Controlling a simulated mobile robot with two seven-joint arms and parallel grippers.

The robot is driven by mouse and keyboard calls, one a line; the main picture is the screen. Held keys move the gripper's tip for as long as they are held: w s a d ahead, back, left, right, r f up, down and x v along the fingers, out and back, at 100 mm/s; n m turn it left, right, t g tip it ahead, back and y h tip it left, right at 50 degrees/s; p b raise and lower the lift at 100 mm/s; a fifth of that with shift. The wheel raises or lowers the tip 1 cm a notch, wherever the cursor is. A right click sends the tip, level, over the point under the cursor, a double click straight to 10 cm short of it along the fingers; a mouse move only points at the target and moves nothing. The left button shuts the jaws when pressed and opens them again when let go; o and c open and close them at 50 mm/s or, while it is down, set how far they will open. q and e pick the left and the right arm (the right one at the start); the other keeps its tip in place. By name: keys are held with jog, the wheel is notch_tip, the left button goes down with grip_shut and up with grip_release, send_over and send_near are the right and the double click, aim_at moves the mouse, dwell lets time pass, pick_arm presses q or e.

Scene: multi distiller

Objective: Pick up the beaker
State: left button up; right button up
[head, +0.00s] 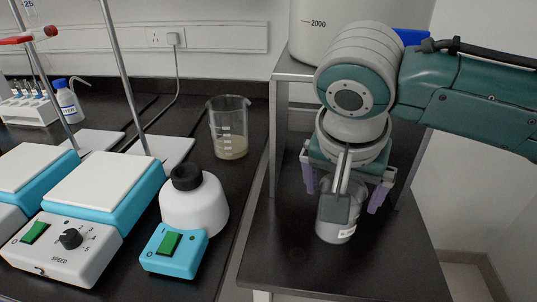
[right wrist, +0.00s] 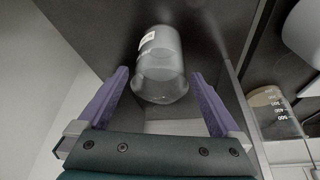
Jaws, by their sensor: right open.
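A clear beaker with a white label (head: 338,232) stands on the dark lower shelf, partly hidden by my right gripper in the head view. My right gripper (head: 344,190) is open above it, with its purple fingers spread to either side. In the right wrist view the same beaker (right wrist: 160,75) appears ahead of and between the two open fingertips, with gaps on both sides. A second beaker (head: 229,128), holding some tan liquid, stands on the black bench to the left; it also shows in the right wrist view (right wrist: 274,112). My left gripper is not in view.
The shelf (head: 290,255) is bare in front of the beaker. A large graduated vessel (head: 318,30) stands on the upper level behind. A white heating mantle-like bottle (head: 194,208), a blue switch box (head: 174,250) and stirrer hotplates (head: 85,215) crowd the left bench.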

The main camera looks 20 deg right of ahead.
jog(key=b+x, duration=0.1)
jog(key=x, duration=0.3)
jog(key=c, duration=1.5)
grip_shut()
jog(key=shift+r, duration=0.15)
